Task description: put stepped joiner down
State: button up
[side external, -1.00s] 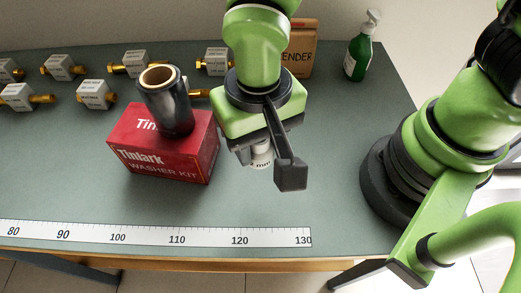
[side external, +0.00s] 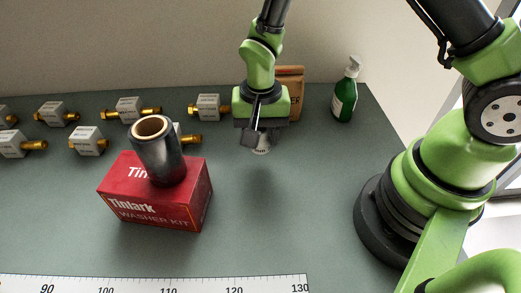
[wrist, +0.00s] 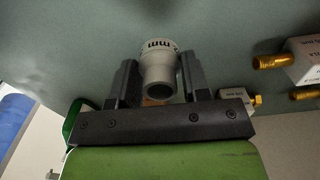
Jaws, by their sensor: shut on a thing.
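The stepped joiner (wrist: 160,68) is a pale grey-white, stepped round piece with dark "mm" lettering. In the wrist view it sits between the two dark fingers of my gripper (wrist: 158,80), its narrower open end toward the camera. In the side view my gripper (side external: 257,139) is shut on it, and only a small part of the joiner (side external: 262,150) shows below the fingers. They are toward the back of the green table (side external: 300,220), in front of a brown bag (side external: 292,108). A shadow lies on the table below; the exact height of the joiner cannot be told.
A red washer kit box (side external: 157,200) with a dark roll (side external: 158,150) on it stands front left. Several grey blocks with brass fittings (side external: 128,109) line the back left. A green spray bottle (side external: 345,95) is at the back right. Table right of the box is clear.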

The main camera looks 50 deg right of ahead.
aim_at(260, 150)
jog(key=shift+f, duration=2.2)
jog(key=o, duration=0.9)
jog(key=shift+f, duration=0.15)
